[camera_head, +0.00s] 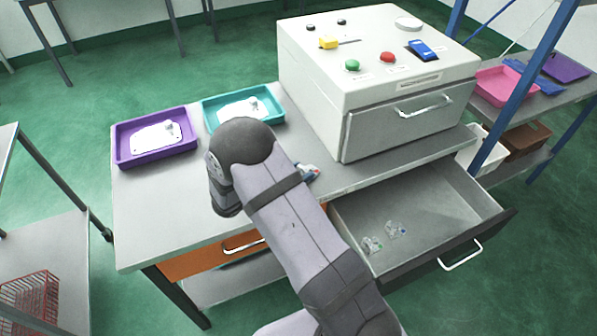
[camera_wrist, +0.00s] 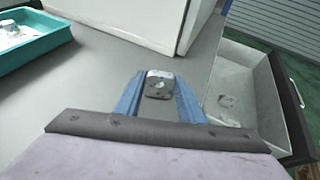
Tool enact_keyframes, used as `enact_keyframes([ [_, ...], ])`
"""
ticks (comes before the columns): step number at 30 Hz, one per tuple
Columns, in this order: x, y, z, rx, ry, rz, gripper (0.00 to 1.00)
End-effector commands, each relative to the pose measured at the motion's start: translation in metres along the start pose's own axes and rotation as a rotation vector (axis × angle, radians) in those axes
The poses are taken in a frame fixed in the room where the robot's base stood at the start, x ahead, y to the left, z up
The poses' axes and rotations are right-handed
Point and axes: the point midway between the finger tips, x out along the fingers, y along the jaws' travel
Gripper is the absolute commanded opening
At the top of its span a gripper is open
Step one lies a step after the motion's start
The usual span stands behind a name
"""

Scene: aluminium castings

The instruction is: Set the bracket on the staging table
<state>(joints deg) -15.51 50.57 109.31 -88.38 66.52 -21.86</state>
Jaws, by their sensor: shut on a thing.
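My gripper (camera_wrist: 158,88) is shut on a small metal part, apparently the bracket (camera_wrist: 158,86), which has a pale top end and a dark face with a hole. The blue fingers are on either side of it. In the head view my gripper (camera_head: 308,173) is mostly hidden behind my arm, over the grey bench (camera_head: 150,225) in front of the white machine. I cannot tell whether the part touches the bench. Which surface is the staging table is not marked; another grey table (camera_head: 45,245) stands at the left edge.
A purple tray (camera_head: 122,156) and a teal tray (camera_head: 210,118), each with a pale casting, sit on the bench. The white machine (camera_head: 380,135) blocks the back right. An open drawer (camera_head: 440,200) holds small clear bags. The bench's front left is clear.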

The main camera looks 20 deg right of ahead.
Motion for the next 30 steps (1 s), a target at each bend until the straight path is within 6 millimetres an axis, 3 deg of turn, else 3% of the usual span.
enact_keyframes([
  [9,0.002,0.0,-0.003,0.001,-0.001,0.0,0.12],
  [10,0.001,0.0,-0.003,0.001,0.0,0.0,0.38],
  [12,0.001,0.0,-0.002,0.001,0.0,0.0,0.54],
  [25,-0.001,0.0,0.002,0.001,0.0,0.0,0.54],
  [30,-0.019,0.002,0.0,0.002,-0.001,0.004,0.54],
])
